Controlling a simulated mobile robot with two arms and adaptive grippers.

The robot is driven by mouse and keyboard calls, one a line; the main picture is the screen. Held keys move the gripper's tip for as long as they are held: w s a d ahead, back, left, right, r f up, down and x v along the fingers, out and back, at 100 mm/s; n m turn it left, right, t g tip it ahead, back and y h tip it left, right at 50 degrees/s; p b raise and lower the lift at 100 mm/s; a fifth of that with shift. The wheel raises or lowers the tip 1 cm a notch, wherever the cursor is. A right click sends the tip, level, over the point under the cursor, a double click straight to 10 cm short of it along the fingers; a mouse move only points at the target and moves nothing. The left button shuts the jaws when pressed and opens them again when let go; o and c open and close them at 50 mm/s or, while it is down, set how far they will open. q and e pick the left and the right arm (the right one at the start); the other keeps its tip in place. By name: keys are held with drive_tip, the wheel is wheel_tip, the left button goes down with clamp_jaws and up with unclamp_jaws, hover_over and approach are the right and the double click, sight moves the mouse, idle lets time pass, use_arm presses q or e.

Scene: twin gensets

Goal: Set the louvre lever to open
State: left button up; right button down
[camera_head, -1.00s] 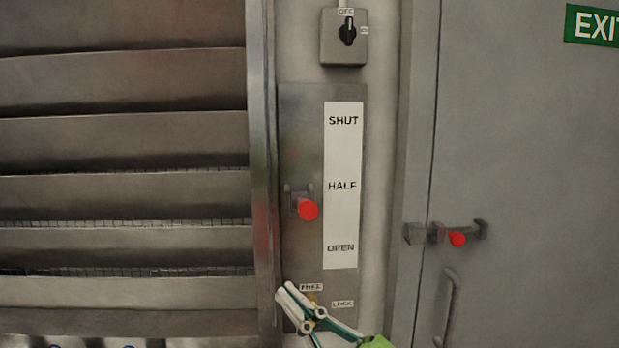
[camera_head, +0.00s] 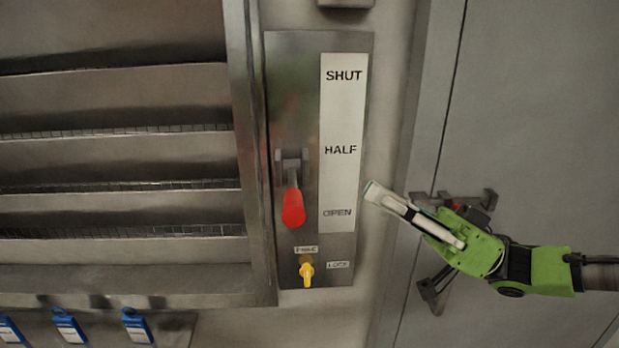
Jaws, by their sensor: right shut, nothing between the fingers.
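The louvre lever (camera_head: 294,207) has a red knob on a grey arm and pivots on a steel plate (camera_head: 295,90). It points down, with its knob level with the OPEN mark on the white label strip (camera_head: 343,110). A small yellow catch (camera_head: 306,270) sits below it, its handle pointing down under the FREE label; the LOCK label is to its right. My right gripper (camera_head: 370,190) is shut and empty, to the right of the plate and apart from the lever. My left gripper does not show.
Louvre slats (camera_head: 120,155) fill the left, tilted with mesh showing in the gaps. Blue tags (camera_head: 68,325) hang below them. A grey door (camera_head: 550,110) with a latch stands behind my right arm.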

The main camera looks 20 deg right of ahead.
wheel_tip(320, 180, up, 5)
drive_tip(key=p, duration=0.4)
hover_over(293, 188)
drive_tip(key=s+d, duration=0.3)
drive_tip(key=s, duration=0.1)
drive_tip(key=f, duration=0.1)
drive_tip(key=a+f+p, duration=0.1)
drive_tip(key=f, duration=0.2)
drive_tip(key=shift+s+a, duration=0.15)
drive_tip(key=shift+s, duration=0.1)
drive_tip(key=shift+a+f, duration=0.1)
drive_tip(key=shift+f, duration=0.05)
